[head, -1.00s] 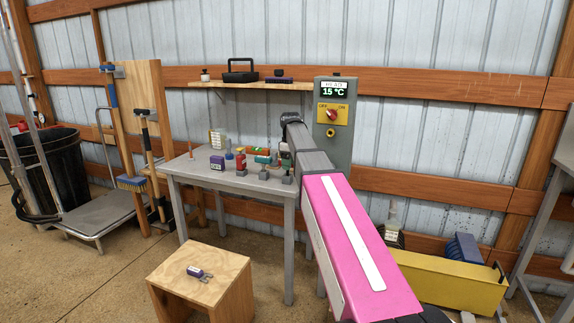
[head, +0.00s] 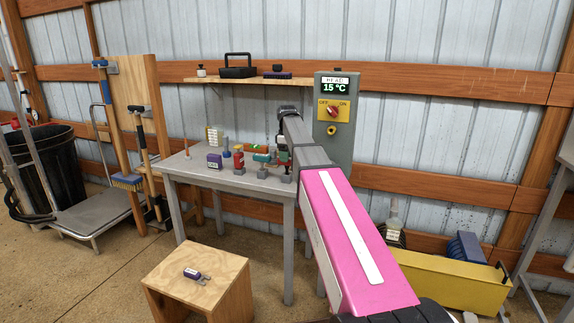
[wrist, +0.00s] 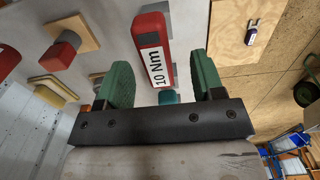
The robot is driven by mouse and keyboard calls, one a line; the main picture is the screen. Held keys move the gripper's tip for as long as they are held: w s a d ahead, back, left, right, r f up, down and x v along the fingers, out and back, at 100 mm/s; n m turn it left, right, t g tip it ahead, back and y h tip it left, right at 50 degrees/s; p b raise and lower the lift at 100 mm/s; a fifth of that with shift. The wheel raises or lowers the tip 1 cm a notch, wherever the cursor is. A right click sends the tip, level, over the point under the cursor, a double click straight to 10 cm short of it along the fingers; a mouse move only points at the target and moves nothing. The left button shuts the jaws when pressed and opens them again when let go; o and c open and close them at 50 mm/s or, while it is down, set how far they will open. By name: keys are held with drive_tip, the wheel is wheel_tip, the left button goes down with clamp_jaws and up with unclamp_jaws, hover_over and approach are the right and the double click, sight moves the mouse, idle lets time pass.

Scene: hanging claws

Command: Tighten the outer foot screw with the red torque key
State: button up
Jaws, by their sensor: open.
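The red torque key, labelled "10 Nm", shows in the wrist view (wrist: 148,28). It lies ahead of and between the two green fingers of my gripper (wrist: 160,85), with gaps on both sides. My gripper is open and holds nothing. In the head view my gripper is over the right part of the grey workbench (head: 184,171), largely hidden by my own arm. I cannot make out the outer foot screw in either view.
Several small items, among them a red one (head: 238,159) and a purple box (head: 214,161), crowd the workbench. A grey heater control box (head: 333,145) stands behind. A wooden stool (head: 170,280) in front bears a small purple fork-ended piece (head: 192,274).

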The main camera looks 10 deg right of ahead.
sight(287, 164)
drive_tip(key=f, duration=0.4)
drive_tip(key=shift+w+f, duration=0.2)
drive_tip(key=shift+f, duration=0.2)
drive_tip(key=c, duration=1.1)
drive_tip(key=shift+o, duration=0.2)
drive_tip(key=shift+r, duration=0.2)
drive_tip(key=shift+r, duration=0.65)
wheel_tip(287, 164, up, 2)
drive_tip(key=shift+r, duration=0.2)
drive_tip(key=s+a+r, duration=0.6)
drive_tip(key=a+r, duration=0.1)
drive_tip(key=a, duration=0.3)
